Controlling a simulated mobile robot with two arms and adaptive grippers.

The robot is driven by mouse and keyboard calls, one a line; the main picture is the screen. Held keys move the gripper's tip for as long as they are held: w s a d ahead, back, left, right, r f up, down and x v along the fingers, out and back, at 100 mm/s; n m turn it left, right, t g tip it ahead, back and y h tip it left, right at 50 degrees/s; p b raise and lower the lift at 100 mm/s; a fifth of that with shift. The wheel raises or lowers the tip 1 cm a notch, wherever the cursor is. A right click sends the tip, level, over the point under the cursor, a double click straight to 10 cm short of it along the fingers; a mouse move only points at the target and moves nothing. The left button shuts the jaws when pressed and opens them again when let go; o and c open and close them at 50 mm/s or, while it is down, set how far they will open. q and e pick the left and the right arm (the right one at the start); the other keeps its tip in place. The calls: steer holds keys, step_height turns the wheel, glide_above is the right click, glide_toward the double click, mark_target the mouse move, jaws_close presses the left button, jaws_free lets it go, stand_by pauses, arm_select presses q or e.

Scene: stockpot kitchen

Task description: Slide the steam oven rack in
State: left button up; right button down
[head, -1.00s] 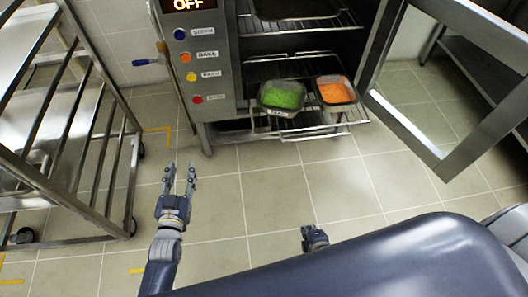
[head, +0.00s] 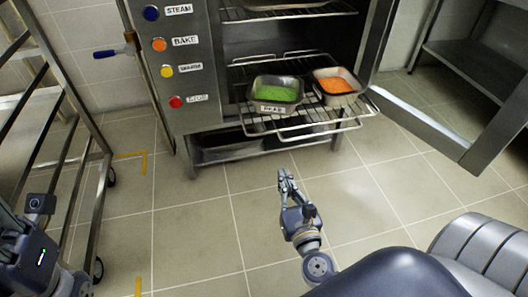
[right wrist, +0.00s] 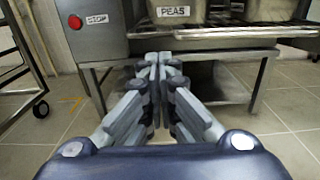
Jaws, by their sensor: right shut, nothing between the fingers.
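The steam oven's wire rack (head: 318,122) sticks out of the open oven (head: 183,60) in the head view. On it stand a pan of green peas (head: 276,93) and a pan of orange food (head: 337,86). My right gripper (head: 285,178) is shut and empty, apart from the rack, in front of and below its front edge. In the right wrist view, the closed fingertips (right wrist: 158,60) point at the oven, below the peas pan (right wrist: 176,12) and the rack's front (right wrist: 230,33). My left arm shows at the lower left of the head view; its fingers are out of frame.
The oven door (head: 425,122) hangs open on the right. A metal cart (head: 95,190) stands on the left. A metal shelf unit (head: 485,70) stands behind the door. The tiled floor in front of the oven is clear.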

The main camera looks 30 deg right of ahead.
steer(key=x, duration=1.4)
steer(key=shift+d, duration=0.1)
